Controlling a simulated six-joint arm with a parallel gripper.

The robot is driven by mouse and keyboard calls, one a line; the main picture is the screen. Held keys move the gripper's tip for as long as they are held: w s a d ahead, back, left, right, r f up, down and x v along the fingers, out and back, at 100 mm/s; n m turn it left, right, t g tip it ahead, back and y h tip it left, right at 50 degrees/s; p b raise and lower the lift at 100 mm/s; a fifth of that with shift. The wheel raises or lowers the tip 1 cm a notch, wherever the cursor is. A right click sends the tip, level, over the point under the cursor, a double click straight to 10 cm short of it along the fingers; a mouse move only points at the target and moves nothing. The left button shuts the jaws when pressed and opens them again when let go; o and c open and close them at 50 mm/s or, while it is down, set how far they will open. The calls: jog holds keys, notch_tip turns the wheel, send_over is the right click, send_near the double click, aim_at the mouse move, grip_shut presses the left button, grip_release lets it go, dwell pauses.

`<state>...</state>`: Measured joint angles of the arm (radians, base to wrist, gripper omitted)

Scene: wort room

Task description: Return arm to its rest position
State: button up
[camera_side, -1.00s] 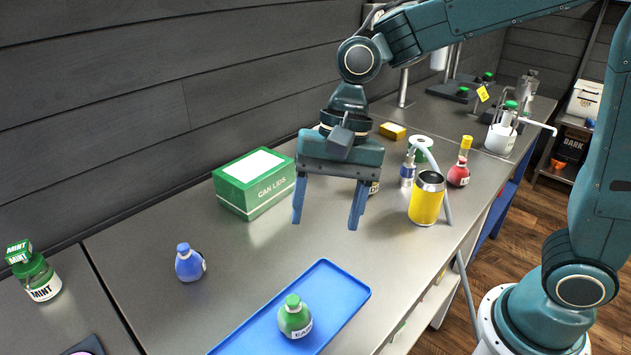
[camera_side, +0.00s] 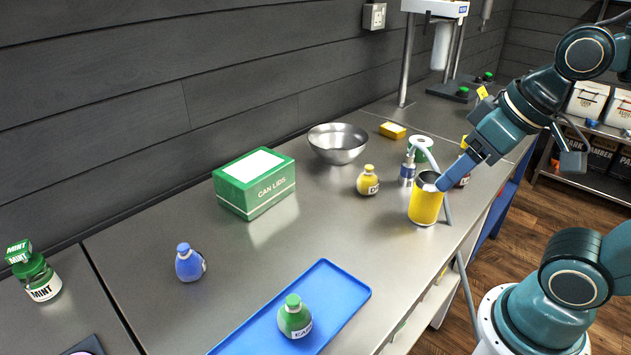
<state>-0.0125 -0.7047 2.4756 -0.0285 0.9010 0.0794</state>
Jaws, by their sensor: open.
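My gripper (camera_side: 452,180) is at the right of the bench, seen edge-on, with its blue fingers pointing down and left. The fingertips appear in front of or just above the rim of the yellow can (camera_side: 426,203); I cannot tell whether they touch it. I see nothing held between the fingers.
On the steel bench stand a blue tray (camera_side: 352,289) with a green bottle (camera_side: 294,317), a blue bottle (camera_side: 189,263), a CAN LIDS box (camera_side: 255,197), a metal bowl (camera_side: 338,154), a yellow bottle (camera_side: 367,181) and a yellow sponge (camera_side: 392,130). The bench's middle is clear.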

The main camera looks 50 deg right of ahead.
jog(key=shift+s+d+f, duration=0.1)
jog(key=shift+s+d, duration=0.3)
jog(key=shift+s, duration=0.05)
